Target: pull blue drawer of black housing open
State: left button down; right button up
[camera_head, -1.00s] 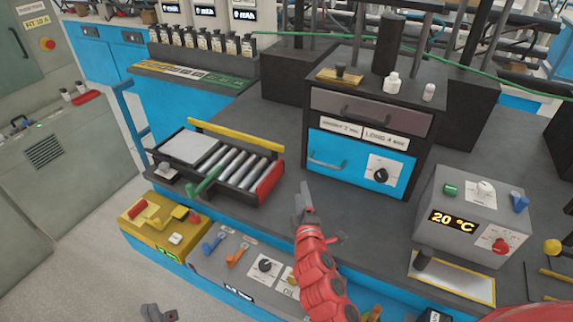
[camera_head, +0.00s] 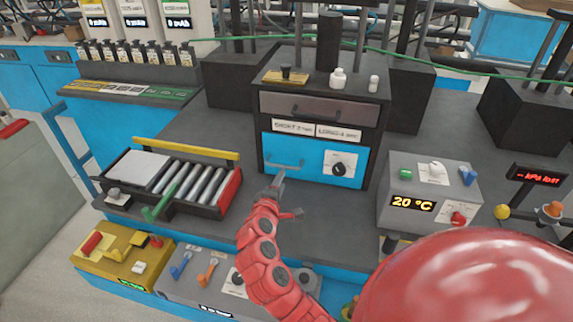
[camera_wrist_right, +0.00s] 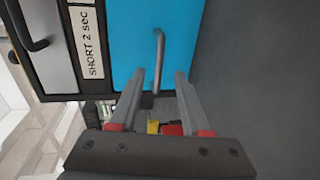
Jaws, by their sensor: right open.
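The black housing (camera_head: 370,133) stands on the grey bench with a grey-brown upper drawer (camera_head: 315,108) and a blue drawer (camera_head: 310,170) below. The blue drawer looks closed, flush with the housing front. Its metal bar handle (camera_head: 285,166) is on the drawer's left half. My right gripper (camera_head: 288,195) is open and empty just in front of that handle. In the right wrist view the open fingers (camera_wrist_right: 160,80) point at the blue drawer (camera_wrist_right: 180,25), and the handle (camera_wrist_right: 158,55) appears between the fingertips. I cannot tell if they touch it. My left gripper is out of view.
A roller tray (camera_head: 180,215) stands left on the bench. A grey box (camera_head: 430,215) reading 20 °C stands right of the housing. White bottles (camera_head: 338,78) sit on the housing top. Labels and a black knob (camera_head: 338,169) are on the housing front.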

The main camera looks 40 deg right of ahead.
aim_at(287, 168)
jog(key=p+x, duration=0.1)
jog(key=x, duration=0.8)
jog(key=shift+w+d+p, duration=0.1)
jog(key=shift+w+p, duration=0.1)
jog(key=shift+p, duration=0.1)
grip_shut()
dwell(1.0)
